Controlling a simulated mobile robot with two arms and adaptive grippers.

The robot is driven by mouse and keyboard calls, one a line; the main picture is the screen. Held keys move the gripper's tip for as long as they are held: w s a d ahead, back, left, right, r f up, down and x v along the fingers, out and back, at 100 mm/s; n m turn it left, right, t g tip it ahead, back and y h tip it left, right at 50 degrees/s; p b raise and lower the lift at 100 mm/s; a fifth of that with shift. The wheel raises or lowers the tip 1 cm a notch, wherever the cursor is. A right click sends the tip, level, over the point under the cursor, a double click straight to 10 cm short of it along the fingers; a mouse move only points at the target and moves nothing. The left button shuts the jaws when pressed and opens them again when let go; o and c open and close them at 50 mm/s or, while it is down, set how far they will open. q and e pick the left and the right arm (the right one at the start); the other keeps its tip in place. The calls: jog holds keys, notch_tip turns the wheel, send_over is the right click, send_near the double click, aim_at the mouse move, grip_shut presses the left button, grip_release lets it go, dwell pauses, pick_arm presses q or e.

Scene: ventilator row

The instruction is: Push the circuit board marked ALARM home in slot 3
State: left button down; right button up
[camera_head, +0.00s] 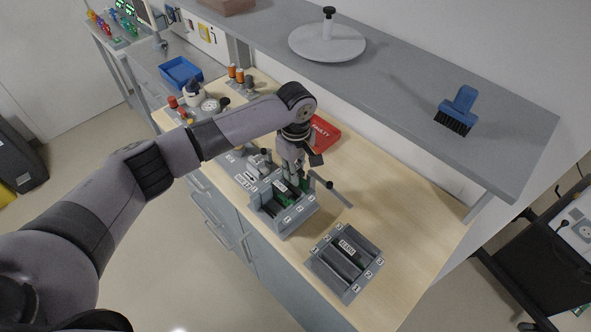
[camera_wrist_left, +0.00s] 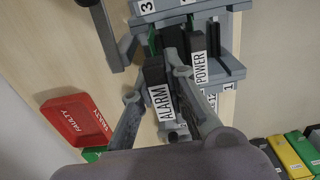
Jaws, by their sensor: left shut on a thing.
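My left gripper (camera_head: 291,170) is over the grey slotted rack (camera_head: 284,222) on the bench. In the left wrist view its fingers (camera_wrist_left: 155,84) are shut on the black top of the board marked ALARM (camera_wrist_left: 160,103). The board's green edge shows just beyond, at the rack (camera_wrist_left: 234,30). The numerals 3 and 1 show on the rack; which slot the board is in line with, and how deep it sits, I cannot tell. A board marked POWER (camera_wrist_left: 200,69) stands beside ALARM in the rack. My right gripper is not in view.
A second grey rack (camera_head: 318,262) with a labelled board stands nearer the bench's front right. A red FAULTY tray (camera_head: 325,131) lies behind my gripper. A dark-knobbed lever (camera_head: 338,194) juts beside the first rack. A shelf (camera_head: 400,82) overhangs the back.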

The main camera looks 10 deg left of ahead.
pick_arm(q)
jog(key=shift+f, duration=0.25)
jog(key=shift+f, duration=0.45)
jog(key=shift+f, duration=0.25)
jog(key=shift+f, duration=0.5)
jog(key=shift+f, duration=0.1)
jog(key=shift+f, duration=0.8)
dwell(1.1)
jog(key=c, duration=1.5)
grip_release()
